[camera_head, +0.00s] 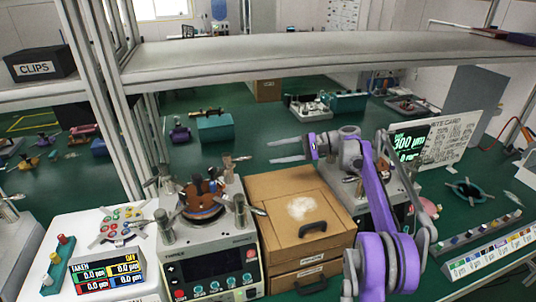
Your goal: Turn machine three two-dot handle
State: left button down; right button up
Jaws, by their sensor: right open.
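A white and grey machine (212,252) with a dark control panel stands at the front, left of centre; the lettering on its top left edge looks like THREE. A brown round plate (203,208) with dark upright parts sits on its top. Several metal handles stand around the plate, including one at the right front (240,212) and one at the left front (165,222). Their dot marks are too small to tell. My right gripper (270,151) is open and empty, its two fingers pointing left, appearing above and right of the machine and apart from it. My left gripper is not in view.
A wooden drawer box (290,195) with a black handle stands right of the machine. A second machine (375,190) is partly hidden behind my purple arm. A grey shelf (320,55) spans above. A small display (108,273) stands at the front left.

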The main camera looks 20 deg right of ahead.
aim_at(239, 205)
jog(key=k, duration=1)
